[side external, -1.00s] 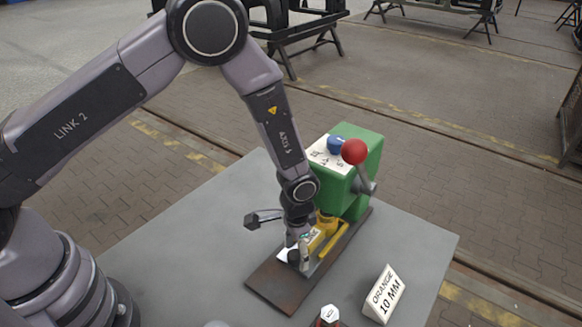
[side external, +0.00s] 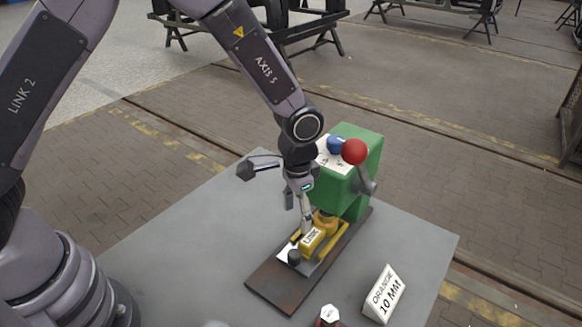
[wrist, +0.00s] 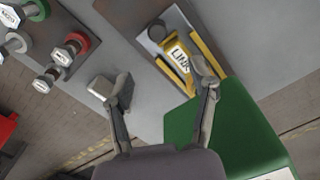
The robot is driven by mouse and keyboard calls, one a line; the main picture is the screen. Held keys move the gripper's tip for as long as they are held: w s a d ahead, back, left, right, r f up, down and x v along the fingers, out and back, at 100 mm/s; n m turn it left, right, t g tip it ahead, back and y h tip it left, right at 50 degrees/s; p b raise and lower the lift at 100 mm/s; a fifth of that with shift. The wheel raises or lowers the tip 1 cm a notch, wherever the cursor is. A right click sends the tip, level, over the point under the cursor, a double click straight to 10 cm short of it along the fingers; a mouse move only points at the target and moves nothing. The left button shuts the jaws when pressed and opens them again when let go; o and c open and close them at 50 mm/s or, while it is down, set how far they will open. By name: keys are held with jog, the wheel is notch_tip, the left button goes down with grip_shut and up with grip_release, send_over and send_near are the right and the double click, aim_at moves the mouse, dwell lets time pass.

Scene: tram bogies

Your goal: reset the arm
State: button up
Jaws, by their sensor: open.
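My gripper (side external: 298,205) is open and empty, pointing down just above the yellow link piece. In the wrist view its two fingers (wrist: 164,82) are spread wide, with bare grey table between them. The yellow link piece (side external: 313,240), with a white label, lies on a dark base plate (side external: 282,285) at the foot of the green machine (side external: 368,145). It also shows in the wrist view (wrist: 180,58), where the right fingertip overlaps its near end. I cannot tell whether that finger touches it.
The machine carries a red ball lever (side external: 355,152) and a blue knob (side external: 336,145). A sign reading ORANGE 10 MM (side external: 384,295) stands at the front right. The table's left side (side external: 170,250) is clear.

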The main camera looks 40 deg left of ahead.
jog(key=s+a+r+n+t, duration=0.1)
jog(key=s+a+r, duration=0.1)
jog(key=a+r, duration=0.55)
jog(key=s+a+r+n+t, duration=0.15)
jog(key=a+r, duration=0.25)
jog(key=r, duration=0.7)
jog(key=s+a+r+n+t, duration=0.1)
jog(key=s+a+r, duration=0.2)
jog(key=s, duration=0.6)
jog(key=s+a+r+n+t, duration=0.1)
jog(key=s+a+r+t, duration=0.1)
jog(key=s+a+r, duration=0.2)
jog(key=s+a, duration=0.3)
jog(key=s, duration=0.2)
jog(key=shift+s+a+r+n, duration=0.25)
jog(key=shift+r+n, duration=0.05)
jog(key=shift+n, duration=0.05)
